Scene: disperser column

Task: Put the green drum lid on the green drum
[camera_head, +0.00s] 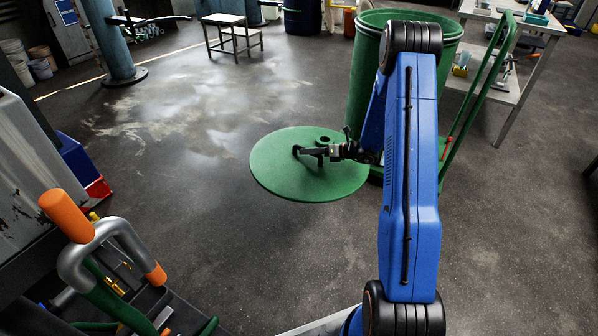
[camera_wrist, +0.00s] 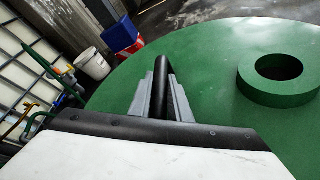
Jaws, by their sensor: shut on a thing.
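The green drum lid (camera_head: 285,176) is a round flat disc, held in the air to the left of my blue arm in the head view. It also fills much of the wrist view (camera_wrist: 220,65), with a raised green ring (camera_wrist: 277,95) on its top. My gripper (camera_head: 299,151) is shut on a dark bar on the lid's top; its grey fingers (camera_wrist: 165,95) close on that bar in the wrist view. The green drum (camera_head: 362,75) stands upright behind my arm, open at the top. The lid is apart from its rim; my arm hides part of the drum.
A green cart handle (camera_head: 478,95) rises beside the drum. A workbench (camera_head: 535,45) with tools stands at the back right. A small step table (camera_head: 225,20) and a blue column (camera_head: 108,40) stand at the back. The floor at left centre is clear.

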